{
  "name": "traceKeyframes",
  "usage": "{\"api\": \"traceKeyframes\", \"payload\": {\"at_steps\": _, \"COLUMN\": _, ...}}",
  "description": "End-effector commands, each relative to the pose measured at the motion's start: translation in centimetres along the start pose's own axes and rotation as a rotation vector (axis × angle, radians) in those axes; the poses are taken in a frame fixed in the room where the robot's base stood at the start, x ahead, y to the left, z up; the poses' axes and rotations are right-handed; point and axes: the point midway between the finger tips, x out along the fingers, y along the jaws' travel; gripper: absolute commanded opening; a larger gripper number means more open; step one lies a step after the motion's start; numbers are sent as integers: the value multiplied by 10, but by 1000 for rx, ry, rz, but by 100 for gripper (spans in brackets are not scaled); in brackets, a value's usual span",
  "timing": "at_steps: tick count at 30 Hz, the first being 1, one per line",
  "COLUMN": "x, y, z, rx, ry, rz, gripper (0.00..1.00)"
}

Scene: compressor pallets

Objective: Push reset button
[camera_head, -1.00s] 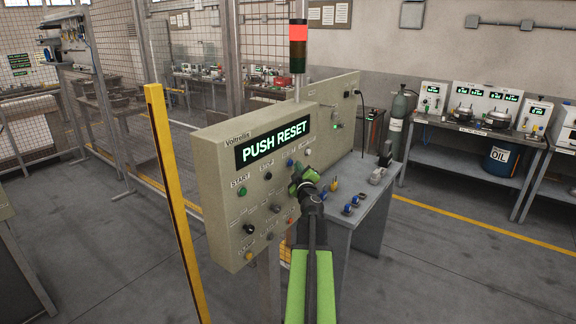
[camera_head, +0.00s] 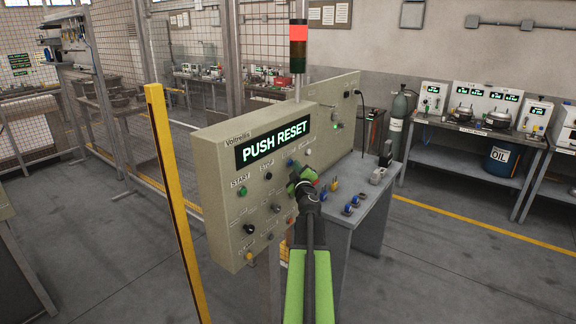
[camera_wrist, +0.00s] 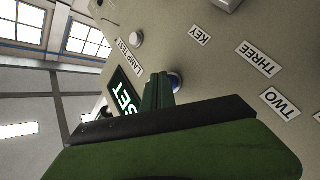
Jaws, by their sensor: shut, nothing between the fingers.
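The beige control panel (camera_head: 215,190) has a lit display (camera_head: 272,143) reading "PUSH RESET". A blue button (camera_head: 290,163) sits below the display's right end. It also shows in the wrist view (camera_wrist: 177,82), partly hidden by my green fingers; its label cannot be read. My gripper (camera_head: 296,183) is shut and empty in front of the panel, just below the blue button in the head view. In the wrist view my fingertips (camera_wrist: 160,80) overlap the button's left edge; whether they touch it I cannot tell.
A green START button (camera_head: 242,191), a black knob (camera_head: 248,229) and a white lamp test button (camera_wrist: 136,39) are on the panel. A signal tower (camera_head: 298,40) glows red above. A yellow post (camera_head: 172,190) stands at left. A grey table (camera_head: 350,225) stands right of my arm.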

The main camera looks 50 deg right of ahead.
Motion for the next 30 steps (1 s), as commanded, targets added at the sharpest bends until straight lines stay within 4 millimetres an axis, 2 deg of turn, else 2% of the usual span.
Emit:
{"api": "traceKeyframes", "payload": {"at_steps": 13, "x": 2, "y": -2, "z": -2, "rx": 0, "ry": 0, "rz": 0, "gripper": 0}}
{"api": "traceKeyframes", "payload": {"at_steps": 23, "x": -11, "y": 7, "z": 7, "rx": 0, "ry": 0, "rz": 0, "gripper": 0}}
{"api": "traceKeyframes", "payload": {"at_steps": 30, "x": -11, "y": 8, "z": 8, "rx": 0, "ry": 0, "rz": 0, "gripper": 0}}
